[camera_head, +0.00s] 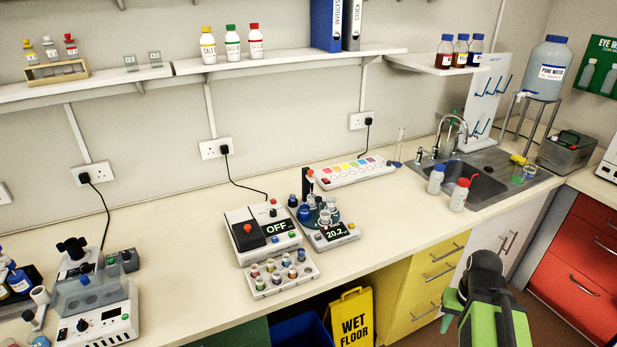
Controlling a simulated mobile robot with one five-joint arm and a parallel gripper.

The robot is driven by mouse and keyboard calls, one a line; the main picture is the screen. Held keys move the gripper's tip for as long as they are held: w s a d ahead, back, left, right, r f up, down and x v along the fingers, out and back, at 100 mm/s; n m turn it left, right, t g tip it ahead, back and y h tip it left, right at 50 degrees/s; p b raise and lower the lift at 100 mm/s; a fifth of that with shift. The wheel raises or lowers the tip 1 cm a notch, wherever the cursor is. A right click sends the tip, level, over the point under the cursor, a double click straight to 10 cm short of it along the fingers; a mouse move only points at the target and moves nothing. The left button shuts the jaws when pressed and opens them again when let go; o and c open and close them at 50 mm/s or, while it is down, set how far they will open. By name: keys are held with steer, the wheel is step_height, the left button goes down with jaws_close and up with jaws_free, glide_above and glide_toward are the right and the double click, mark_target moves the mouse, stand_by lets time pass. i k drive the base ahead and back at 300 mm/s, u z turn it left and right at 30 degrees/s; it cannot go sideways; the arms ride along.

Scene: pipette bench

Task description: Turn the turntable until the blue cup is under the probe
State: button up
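The turntable (334,216) is a small dark teal disc on the bench, behind a small meter reading about 20.2 (334,236). Several small cups crowd on and around it, some clear or pale. A blue cup (304,213) shows at its front left. A dark upright stand with a red top, probably the probe's holder (308,183), rises at the back left. The probe tip is too small to make out, so I cannot tell which cup is under it. My arm's black and green end (484,285) is at the lower right, well away from the turntable; its fingers are not clear.
Left of the turntable is a white device reading OFF (243,219), with a rack of coloured vials (282,286) in front. A white strip with coloured pads (342,174) lies behind. The sink (487,186) and two bottles are right. A wet floor sign (352,318) stands below.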

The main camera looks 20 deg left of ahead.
mark_target(314, 222)
steer(key=u, duration=1)
steer(key=i, duration=1)
steer(key=z, duration=0.2)
steer(key=k, duration=0.5)
steer(key=u, duration=1.1)
steer(key=k, duration=0.6)
steer(key=z, duration=0.75)
steer(key=i, duration=1)
steer(key=z, duration=0.05)
